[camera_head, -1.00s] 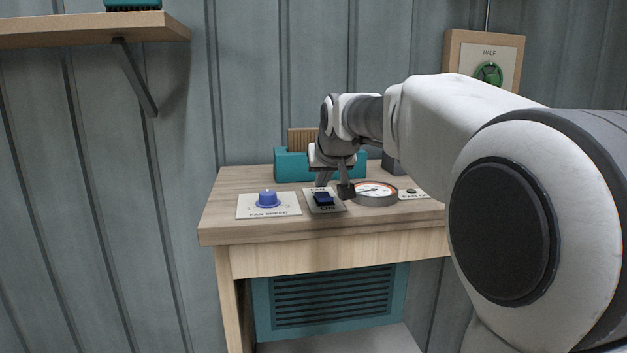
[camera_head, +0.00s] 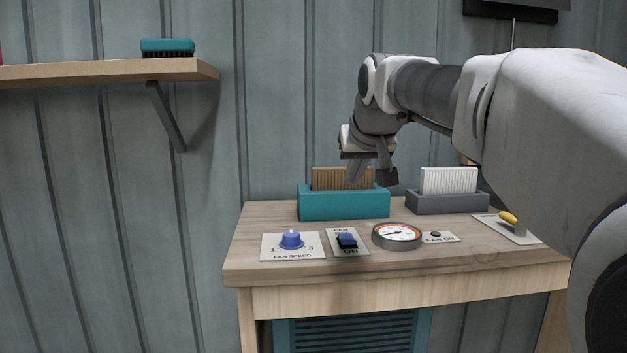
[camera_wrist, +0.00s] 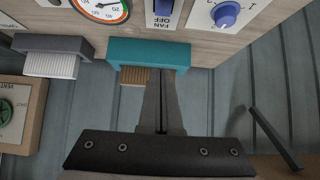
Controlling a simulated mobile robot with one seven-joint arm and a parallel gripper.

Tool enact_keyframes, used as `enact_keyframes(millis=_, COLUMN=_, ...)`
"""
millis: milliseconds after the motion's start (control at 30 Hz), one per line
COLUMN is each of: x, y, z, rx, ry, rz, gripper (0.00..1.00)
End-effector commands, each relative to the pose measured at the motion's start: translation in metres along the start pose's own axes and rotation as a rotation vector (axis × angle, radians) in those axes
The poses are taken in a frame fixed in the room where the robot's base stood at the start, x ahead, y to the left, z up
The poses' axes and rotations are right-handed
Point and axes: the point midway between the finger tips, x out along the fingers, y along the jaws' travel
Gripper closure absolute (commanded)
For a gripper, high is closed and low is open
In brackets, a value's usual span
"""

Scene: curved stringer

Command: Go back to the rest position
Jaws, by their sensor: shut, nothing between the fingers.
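The gripper is apart from all of these. My arm hides part of the right side.
A grey holder with a white slatted block (camera_head: 448,181) stands at the table's back right. A yellow-handled lever (camera_head: 508,218) is near my arm. A wall shelf (camera_head: 110,71) with a teal brush (camera_head: 167,47) is at upper left. Air left of the table is free.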

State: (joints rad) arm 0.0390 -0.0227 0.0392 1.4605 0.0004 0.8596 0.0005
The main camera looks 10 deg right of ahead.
Motion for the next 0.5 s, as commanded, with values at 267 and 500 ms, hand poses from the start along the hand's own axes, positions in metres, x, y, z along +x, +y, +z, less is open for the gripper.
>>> enact_keyframes(millis=267, x=-0.001, y=0.000, z=0.002, rx=0.000, ry=-0.002, rz=0.000, gripper=1.00)
enact_keyframes(millis=500, x=-0.024, y=-0.001, z=0.061, rx=-0.003, ry=-0.064, rz=0.003, gripper=1.00)
